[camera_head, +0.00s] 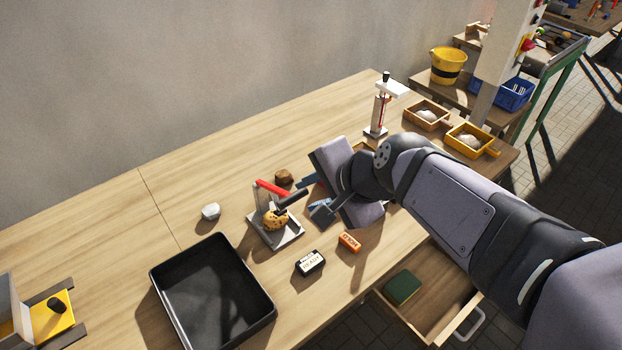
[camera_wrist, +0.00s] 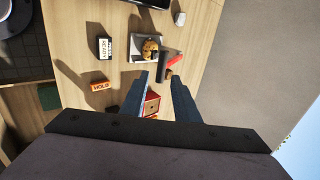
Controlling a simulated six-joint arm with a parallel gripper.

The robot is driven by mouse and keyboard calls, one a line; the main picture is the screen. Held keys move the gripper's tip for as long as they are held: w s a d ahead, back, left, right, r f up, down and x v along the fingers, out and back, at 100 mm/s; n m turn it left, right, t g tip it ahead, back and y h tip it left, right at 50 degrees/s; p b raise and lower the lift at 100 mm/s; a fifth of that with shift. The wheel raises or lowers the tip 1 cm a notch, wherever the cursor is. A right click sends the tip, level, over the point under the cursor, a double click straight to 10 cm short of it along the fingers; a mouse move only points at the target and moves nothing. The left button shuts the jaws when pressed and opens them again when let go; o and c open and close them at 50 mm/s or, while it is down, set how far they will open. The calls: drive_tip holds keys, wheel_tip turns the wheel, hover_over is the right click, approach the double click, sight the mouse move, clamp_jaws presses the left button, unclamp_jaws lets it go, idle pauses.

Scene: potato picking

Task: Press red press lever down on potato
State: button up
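The press stands on a grey metal plate (camera_head: 290,238) on the table. Its red press lever (camera_head: 272,187) is raised above the plate and slants, with a black cylindrical part (camera_head: 292,199) beside it. A brown speckled potato (camera_head: 276,222) lies on the plate. In the wrist view the potato (camera_wrist: 150,49), the plate (camera_wrist: 137,57) and the red lever (camera_wrist: 175,62) lie just beyond the fingertips. My gripper (camera_head: 312,195) is to the right of the press. In the wrist view its two blue fingers (camera_wrist: 159,90) are spread apart with nothing gripped. It appears apart from the lever.
A black tray (camera_head: 160,290), a white lump (camera_head: 211,212), a brown lump (camera_head: 284,177), a "READY" block (camera_head: 310,263) and an orange "HOLD" block (camera_head: 349,242) surround the press. An open drawer (camera_head: 435,322) juts out at the front. A small stand (camera_head: 379,115) is behind my arm.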

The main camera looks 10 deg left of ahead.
drive_tip(key=shift+s+d+r+p, duration=0.15)
drive_tip(key=shift+s+d+p, duration=0.1)
drive_tip(key=shift+p, duration=0.35)
drive_tip(key=shift+c, duration=0.3)
drive_tip(key=shift+w, duration=0.1)
drive_tip(key=c, duration=0.6)
drive_tip(key=shift+a+r, duration=0.2)
clamp_jaws()
drive_tip(key=w+a+r+n+g+h+p, duration=0.4)
drive_tip(key=r+n, duration=0.5)
drive_tip(key=n, duration=0.9)
drive_tip(key=w+a+h, duration=0.1)
drive_tip(key=w+a, duration=0.1)
drive_tip(key=shift+w+a+r+g+p, duration=0.25)
drive_tip(key=shift+w+a+g+p, duration=0.05)
drive_tip(key=shift+w+g, duration=0.1)
